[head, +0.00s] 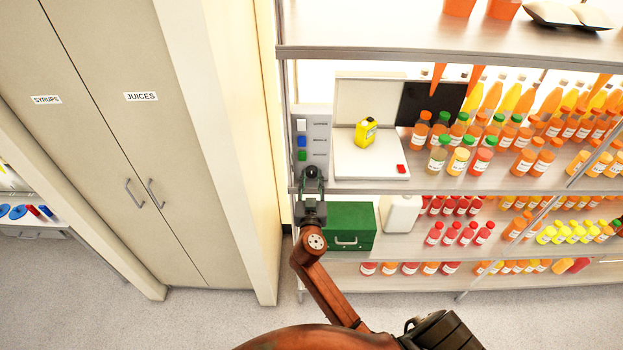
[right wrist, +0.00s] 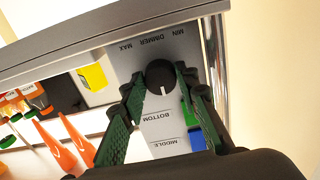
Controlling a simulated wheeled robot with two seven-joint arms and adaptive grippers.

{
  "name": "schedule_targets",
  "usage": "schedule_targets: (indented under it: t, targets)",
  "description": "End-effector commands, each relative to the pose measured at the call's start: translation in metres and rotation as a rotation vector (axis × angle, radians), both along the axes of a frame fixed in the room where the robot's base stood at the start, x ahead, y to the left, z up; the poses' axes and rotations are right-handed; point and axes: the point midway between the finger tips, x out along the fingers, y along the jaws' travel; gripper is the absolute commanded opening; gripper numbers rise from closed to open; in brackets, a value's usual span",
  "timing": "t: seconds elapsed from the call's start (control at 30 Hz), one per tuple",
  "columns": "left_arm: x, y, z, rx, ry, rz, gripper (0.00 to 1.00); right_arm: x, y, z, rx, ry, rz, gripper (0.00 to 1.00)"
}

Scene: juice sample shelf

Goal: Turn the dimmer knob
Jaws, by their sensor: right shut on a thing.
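The black dimmer knob (right wrist: 160,75) sits on a grey panel, which also shows in the head view (head: 317,128). The wrist view sees the panel upside down, with DIMMER, MIN and MAX lettering beyond the knob. The knob's white mark points down in the picture, toward the BOTTOM label and away from MIN and MAX. My right gripper (right wrist: 158,92) is shut on the knob, one finger on each side. In the head view my right gripper (head: 311,186) is at the panel's lower end and largely hides the knob. My left gripper is out of view.
White, blue and green buttons (head: 302,155) line the panel above the gripper. A yellow canister (head: 366,132) stands on a white device right of it. A green box (head: 350,228) is on the shelf below. Juice bottles fill the shelves at right; closed cabinets stand at left.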

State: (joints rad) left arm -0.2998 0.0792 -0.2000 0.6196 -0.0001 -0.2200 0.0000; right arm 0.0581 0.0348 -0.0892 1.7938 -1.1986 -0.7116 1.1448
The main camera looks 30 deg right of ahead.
Motion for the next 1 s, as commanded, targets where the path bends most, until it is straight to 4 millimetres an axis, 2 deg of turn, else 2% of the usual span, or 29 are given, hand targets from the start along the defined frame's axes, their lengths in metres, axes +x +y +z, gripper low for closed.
schedule_targets:
  t: [0.27, 0.47, 1.0]
  targets:
    - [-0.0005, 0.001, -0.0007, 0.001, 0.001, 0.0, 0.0, 0.0, 0.0004, -0.0002, -0.022, 0.014, 0.001, 0.04]
    - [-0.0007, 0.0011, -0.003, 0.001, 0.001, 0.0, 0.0, -0.0001, 0.0002, -0.0004, -0.101, 0.062, 0.001, 0.04]
    - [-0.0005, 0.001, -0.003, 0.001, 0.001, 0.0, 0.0, -0.0007, -0.0009, 0.001, -0.514, 0.315, 0.0, 0.04]
